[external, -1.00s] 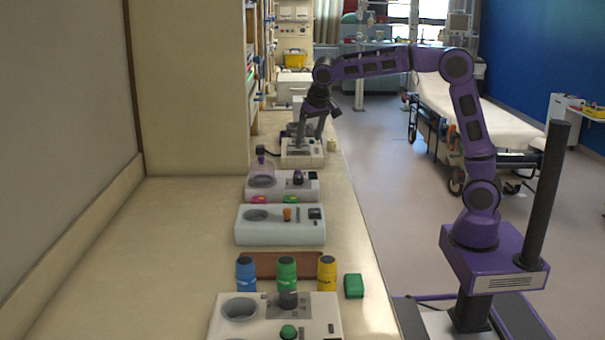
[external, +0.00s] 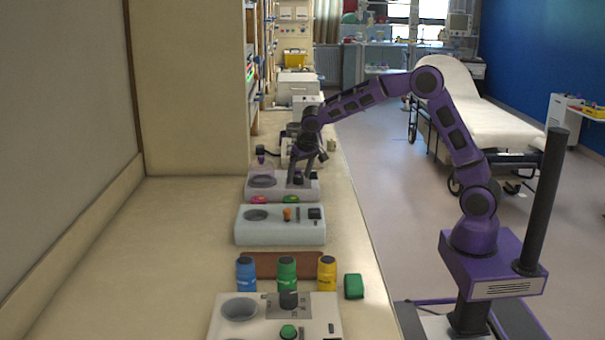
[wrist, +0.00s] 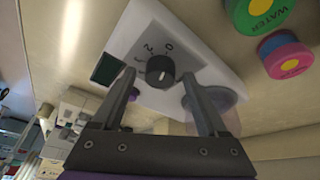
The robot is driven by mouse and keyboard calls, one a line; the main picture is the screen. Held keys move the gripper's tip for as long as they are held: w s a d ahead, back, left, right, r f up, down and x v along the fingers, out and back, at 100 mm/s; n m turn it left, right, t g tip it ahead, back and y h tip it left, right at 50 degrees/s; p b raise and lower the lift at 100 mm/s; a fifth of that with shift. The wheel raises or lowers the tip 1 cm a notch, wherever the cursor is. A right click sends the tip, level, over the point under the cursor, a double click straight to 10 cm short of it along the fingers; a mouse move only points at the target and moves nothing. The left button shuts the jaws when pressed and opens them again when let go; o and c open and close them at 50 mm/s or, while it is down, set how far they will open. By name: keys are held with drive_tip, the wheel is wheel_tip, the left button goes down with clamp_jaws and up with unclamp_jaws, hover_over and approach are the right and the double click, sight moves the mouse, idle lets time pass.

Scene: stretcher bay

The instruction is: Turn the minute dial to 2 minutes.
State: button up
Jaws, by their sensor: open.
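The minute dial (wrist: 160,71) is a round black knob on a pale device (wrist: 200,57), which also shows in the external view (external: 258,193). Small numerals, including a 0 and a 2, are printed around it. A light mark shows on the knob, but I cannot tell which numeral it points to. My gripper (wrist: 159,82) is open, with one finger on each side of the dial in the wrist view. I cannot tell whether the fingers touch it. In the external view my gripper (external: 302,181) is low over this device and partly hides it.
A dark display (wrist: 107,69) sits beside the dial, and a clear dome (external: 262,166) stands on the device's left side. Pink (external: 260,199) and green (external: 291,199) discs lie in front. A grey device (external: 280,232) stands nearer the camera. The counter's left part is clear.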

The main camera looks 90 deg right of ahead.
drive_tip(key=shift+f, duration=0.1)
clamp_jaws()
idle(0.3)
drive_tip(key=shift+n, duration=0.4)
drive_tip(key=n+p, duration=0.1)
drive_tip(key=n+t+p, duration=0.1)
drive_tip(key=n+y+p, duration=0.1)
drive_tip(key=n, duration=0.1)
drive_tip(key=shift+s+d+r+p, duration=0.1)
drive_tip(key=shift+d+r+p, duration=0.05)
drive_tip(key=shift+r+p, duration=0.15)
drive_tip(key=shift+d+f+n+t+y+p, duration=0.1)
drive_tip(key=shift+n+t+y+p, duration=0.25)
drive_tip(key=shift+n+p, duration=0.55)
drive_tip(key=shift+f+n+t+y+p, duration=0.1)
drive_tip(key=shift+n+t+y+p, duration=0.15)
drive_tip(key=shift+n+y+p, duration=0.6)
drive_tip(key=shift+n+h, duration=0.35)
drive_tip(key=shift+h, duration=0.05)
unclamp_jaws()
